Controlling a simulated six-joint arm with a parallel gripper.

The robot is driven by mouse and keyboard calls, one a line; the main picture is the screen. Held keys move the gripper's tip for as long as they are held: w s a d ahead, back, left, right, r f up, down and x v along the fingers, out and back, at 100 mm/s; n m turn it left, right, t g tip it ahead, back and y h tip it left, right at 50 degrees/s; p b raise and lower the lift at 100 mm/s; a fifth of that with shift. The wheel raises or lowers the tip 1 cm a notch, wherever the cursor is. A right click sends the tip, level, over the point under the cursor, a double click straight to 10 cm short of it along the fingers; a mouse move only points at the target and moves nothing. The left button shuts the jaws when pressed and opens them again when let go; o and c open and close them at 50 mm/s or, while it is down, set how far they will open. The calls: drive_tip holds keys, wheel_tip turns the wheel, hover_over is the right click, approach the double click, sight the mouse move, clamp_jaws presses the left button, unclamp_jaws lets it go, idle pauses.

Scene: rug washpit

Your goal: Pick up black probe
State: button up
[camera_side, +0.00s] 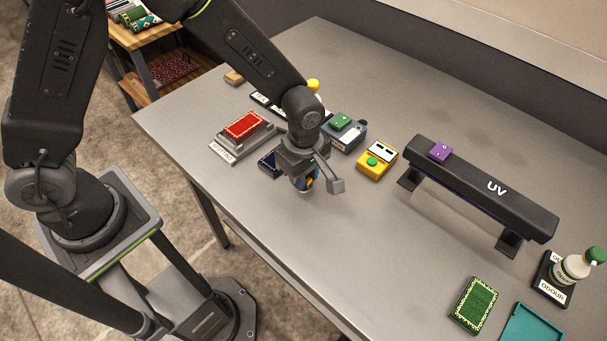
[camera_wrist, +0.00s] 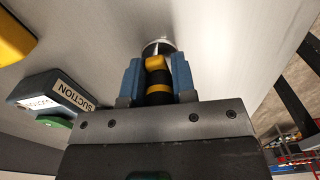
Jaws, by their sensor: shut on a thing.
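The black probe (camera_wrist: 159,98) has yellow bands and a pale metallic tip. In the wrist view it sits between the two blue fingers of my gripper (camera_wrist: 158,75), which are shut on it. In the side view my gripper (camera_side: 304,179) is low over the middle-left of the table, pointing down. There the probe is mostly hidden by the fingers. I cannot tell whether it touches the table.
A yellow device (camera_side: 377,159) and a box with a green top (camera_side: 344,133) stand behind my gripper. A red rug sample (camera_side: 244,125) lies to the left. The black UV bar (camera_side: 480,186) stands right. The front middle of the table (camera_side: 370,250) is clear.

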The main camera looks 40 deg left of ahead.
drive_tip(key=shift+r, duration=0.15)
drive_tip(key=r, duration=0.4)
drive_tip(key=shift+a+r, duration=0.15)
drive_tip(key=shift+a, duration=0.05)
drive_tip(key=a+r, duration=0.6)
drive_tip(key=a, duration=0.5)
hover_over(244, 125)
drive_tip(key=shift+f, duration=2.65)
drive_tip(key=shift+f, duration=0.6)
wheel_tip(244, 125, up, 7)
idle(1.5)
